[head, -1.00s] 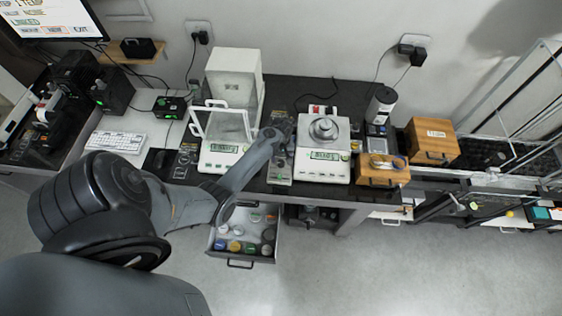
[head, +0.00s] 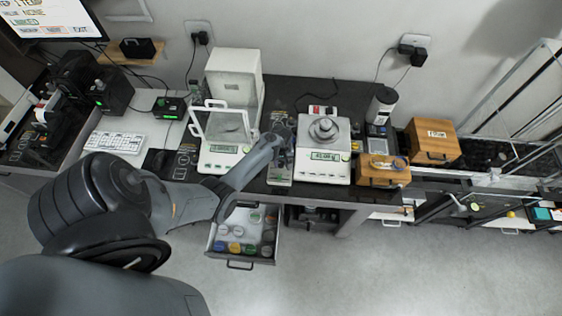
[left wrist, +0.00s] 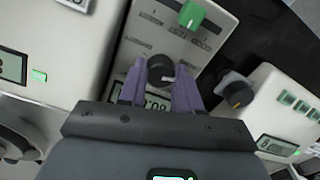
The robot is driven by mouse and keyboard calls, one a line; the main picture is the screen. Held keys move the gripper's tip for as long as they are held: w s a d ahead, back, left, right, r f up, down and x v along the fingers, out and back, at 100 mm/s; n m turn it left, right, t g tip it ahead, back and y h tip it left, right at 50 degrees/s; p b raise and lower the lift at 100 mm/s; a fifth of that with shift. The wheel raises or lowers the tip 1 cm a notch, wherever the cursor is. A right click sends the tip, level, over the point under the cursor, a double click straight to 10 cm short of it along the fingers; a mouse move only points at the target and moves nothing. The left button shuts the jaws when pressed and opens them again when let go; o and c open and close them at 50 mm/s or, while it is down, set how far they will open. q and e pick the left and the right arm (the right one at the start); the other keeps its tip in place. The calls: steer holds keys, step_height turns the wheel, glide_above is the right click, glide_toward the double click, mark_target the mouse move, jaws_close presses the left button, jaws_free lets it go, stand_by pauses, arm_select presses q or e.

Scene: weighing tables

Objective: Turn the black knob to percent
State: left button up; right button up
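The black knob (left wrist: 161,68) is on the white panel of a narrow device (head: 280,170) between two balances. In the left wrist view it lies between the two purple fingertips of my left gripper (left wrist: 160,75). A light mark shows near its lower right edge. The gaps beside the knob are too small to tell whether the fingers touch it. In the head view my left gripper (head: 281,135) is over the device and hides the knob. A small display below the knob is partly hidden by the fingers. My right gripper is out of view.
A green slider (left wrist: 191,15) is farther up the panel. A second dark knob (left wrist: 236,92) with an orange mark is close to the right finger. The right balance (head: 324,165) and the glass-doored left balance (head: 217,159) stand close on both sides. An open drawer (head: 240,254) is below.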

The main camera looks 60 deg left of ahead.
arm_select(q)
steer(key=shift+c, duration=0.9)
